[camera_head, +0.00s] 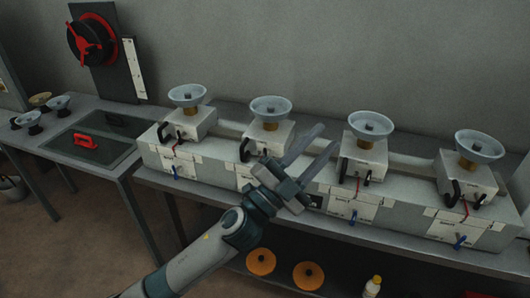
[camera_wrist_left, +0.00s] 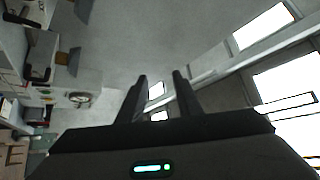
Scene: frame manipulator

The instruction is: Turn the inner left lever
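A row of white boxes with round grey dishes on top stands on a long grey bench. The inner left box (camera_head: 268,138), second from the left, has a black handle (camera_head: 245,149) on its left side. Its lower front is partly hidden behind my left gripper (camera_head: 327,138). The gripper is raised in front of the row, its two fingers apart and empty, pointing up and right between the inner boxes. The fingers also show apart in the left wrist view (camera_wrist_left: 160,82), with nothing between them. Small blue levers show below other boxes, including the far left one (camera_head: 177,172). My right gripper is not in view.
The inner right box (camera_head: 362,159) and far right box (camera_head: 466,180) stand close by. A side table (camera_head: 62,135) with a red handle (camera_head: 86,141) is at the left. Orange discs (camera_head: 261,261) and a bottle (camera_head: 373,286) are on the lower shelf.

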